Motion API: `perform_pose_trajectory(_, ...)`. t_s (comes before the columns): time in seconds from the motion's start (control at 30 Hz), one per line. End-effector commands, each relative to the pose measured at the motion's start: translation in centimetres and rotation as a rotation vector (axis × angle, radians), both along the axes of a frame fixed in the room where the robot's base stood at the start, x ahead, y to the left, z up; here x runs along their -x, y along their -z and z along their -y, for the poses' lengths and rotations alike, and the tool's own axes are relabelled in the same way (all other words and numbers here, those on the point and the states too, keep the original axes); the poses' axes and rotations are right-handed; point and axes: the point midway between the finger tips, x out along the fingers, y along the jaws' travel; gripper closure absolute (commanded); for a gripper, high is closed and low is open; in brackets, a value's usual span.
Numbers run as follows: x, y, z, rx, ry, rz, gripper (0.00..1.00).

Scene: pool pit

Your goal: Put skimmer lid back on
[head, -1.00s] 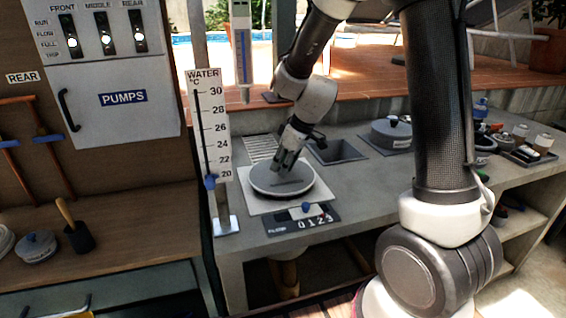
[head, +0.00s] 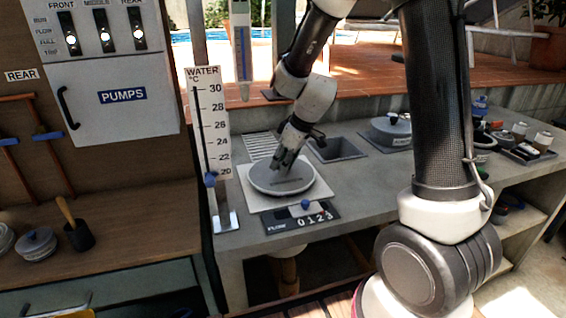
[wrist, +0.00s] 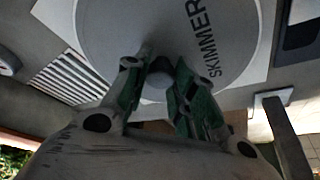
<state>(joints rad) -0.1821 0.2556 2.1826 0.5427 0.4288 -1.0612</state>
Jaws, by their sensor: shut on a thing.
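The skimmer lid (head: 262,184) is a round grey disc marked SKIMMER. It lies flat over a pale square plate (head: 257,204) on the grey counter. My gripper (head: 284,164) points down onto the top of the lid. In the wrist view the lid (wrist: 108,32) fills the upper middle. There my gripper (wrist: 160,84) has its green-lined fingers shut on the knob (wrist: 158,66) at the lid's centre. The opening under the lid is hidden, and I cannot tell whether the lid rests fully on the plate.
A slatted grate (head: 262,146) and a square basin (head: 336,150) are behind the lid. A flow panel (head: 303,216) is in front, and the water thermometer board (head: 206,125) stands to the left. Another round lidded fitting (head: 390,131) and small jars are on the right.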

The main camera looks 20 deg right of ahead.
Motion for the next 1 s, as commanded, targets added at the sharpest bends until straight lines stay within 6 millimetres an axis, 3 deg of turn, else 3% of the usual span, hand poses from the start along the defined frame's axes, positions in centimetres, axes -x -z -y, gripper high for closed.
perform_pose_trajectory(1.0, 0.0, 1.2, 0.0, 0.001, -0.001, 0.001, 1.00)
